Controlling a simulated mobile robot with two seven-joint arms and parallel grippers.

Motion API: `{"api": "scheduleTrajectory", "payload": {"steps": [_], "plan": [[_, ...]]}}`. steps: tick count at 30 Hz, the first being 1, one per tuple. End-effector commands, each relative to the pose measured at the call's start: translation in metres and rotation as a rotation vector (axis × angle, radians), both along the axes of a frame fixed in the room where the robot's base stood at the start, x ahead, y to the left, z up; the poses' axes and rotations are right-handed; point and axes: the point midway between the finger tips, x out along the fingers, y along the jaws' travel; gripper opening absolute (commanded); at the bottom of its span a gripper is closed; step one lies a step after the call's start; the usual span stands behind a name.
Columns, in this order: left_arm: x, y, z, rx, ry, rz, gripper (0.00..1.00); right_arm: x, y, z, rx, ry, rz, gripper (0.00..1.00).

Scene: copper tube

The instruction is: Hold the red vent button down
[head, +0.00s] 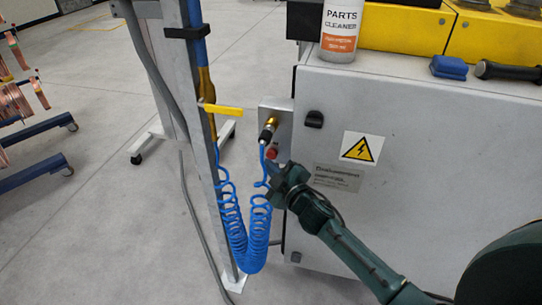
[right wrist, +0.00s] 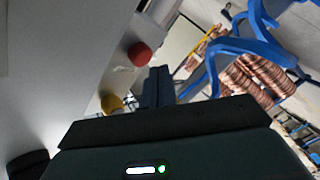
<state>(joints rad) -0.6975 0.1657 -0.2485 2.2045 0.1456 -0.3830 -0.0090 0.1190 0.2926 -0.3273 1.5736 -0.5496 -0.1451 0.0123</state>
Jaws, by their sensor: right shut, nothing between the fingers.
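The red vent button (head: 272,153) sits on a small grey plate on the side of the white cabinet, below a brass fitting (head: 268,130). It shows whole in the right wrist view (right wrist: 139,54), just beyond and left of the dark fingers. My right gripper (head: 272,170) is shut and empty, just below the button in the head view. A gap shows between fingertips and button in the right wrist view, so they appear apart. My left gripper is not in view.
A coiled blue hose (head: 246,250) hangs from the fitting, close beside my right gripper. A grey post (head: 205,150) with a yellow lever (head: 223,109) stands left. The white cabinet (head: 400,125) fills the right. A parts cleaner bottle (head: 341,30) stands on top.

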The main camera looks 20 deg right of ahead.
Motion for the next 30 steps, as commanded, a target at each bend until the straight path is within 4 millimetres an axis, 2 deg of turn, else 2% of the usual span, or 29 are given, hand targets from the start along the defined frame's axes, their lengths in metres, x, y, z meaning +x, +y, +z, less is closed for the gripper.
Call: {"api": "scheduleTrajectory", "payload": {"steps": [30], "plan": [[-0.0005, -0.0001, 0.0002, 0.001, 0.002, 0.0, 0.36, 0.0072, -0.005, 0.0, 0.0, 0.0, 0.0, 0.0]]}}
